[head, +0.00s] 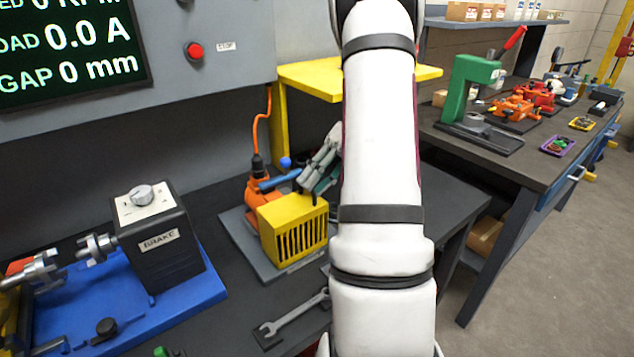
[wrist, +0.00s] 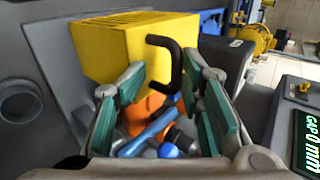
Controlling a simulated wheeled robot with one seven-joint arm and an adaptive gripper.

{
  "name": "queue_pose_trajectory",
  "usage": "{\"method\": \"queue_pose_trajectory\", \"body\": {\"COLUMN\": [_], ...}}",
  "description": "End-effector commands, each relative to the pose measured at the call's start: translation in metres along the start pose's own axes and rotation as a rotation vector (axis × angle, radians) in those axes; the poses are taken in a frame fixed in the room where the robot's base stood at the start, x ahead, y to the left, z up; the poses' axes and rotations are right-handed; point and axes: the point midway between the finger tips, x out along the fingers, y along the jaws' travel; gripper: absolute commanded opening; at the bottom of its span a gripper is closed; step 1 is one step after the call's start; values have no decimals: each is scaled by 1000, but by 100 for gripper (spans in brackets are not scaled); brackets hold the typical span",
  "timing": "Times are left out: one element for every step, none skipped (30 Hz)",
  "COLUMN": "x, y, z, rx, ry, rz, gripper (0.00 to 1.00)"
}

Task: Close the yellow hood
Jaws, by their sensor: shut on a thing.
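The yellow hood (head: 293,228) is a box with slotted vents on a grey baseplate (head: 248,247) on the dark bench. In the wrist view the hood (wrist: 120,48) fills the upper left, with a curved black handle (wrist: 167,42) on its near side. The orange motor (head: 257,190) shows uncovered beside the hood; its orange body (wrist: 140,115) also shows between my fingers in the wrist view. In the head view my arm partly hides my gripper (head: 318,172).
A blue bar (wrist: 150,130) and blue knob (wrist: 168,150) lie below my fingers in the wrist view. A black brake box (head: 160,240) stands left on a blue base. A wrench (head: 295,312) lies in front. A yellow shelf (head: 315,78) overhangs behind.

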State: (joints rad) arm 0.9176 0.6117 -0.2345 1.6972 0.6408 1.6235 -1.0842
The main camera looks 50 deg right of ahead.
Motion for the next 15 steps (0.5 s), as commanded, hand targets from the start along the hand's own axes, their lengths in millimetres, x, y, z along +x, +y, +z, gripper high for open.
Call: {"method": "queue_pose_trajectory", "body": {"x": [-2,-2,-2,-2,-2,-2,-2,-2,-2,-2,-2,-2,-3,-3,-5], "y": [2,2,2,2,2,2,2,2,2,2,2,2,2,2,2], "z": [0,0,0,0,0,0,0,0,0,0,0,0,0,0,0], "rx": [3,3,3,3,3,3,3,3,3,3,3,3,3,3,3], "ry": [4,5,5,5,5,5,5,6,6,6,6,6,6,6,7], "rz": [6,6,7,7,7,7,7,7,7,7,7,7,7,8,8], "gripper": [29,29,29,29,29,29,29,29,29,29,29,29,29,29,29]}}
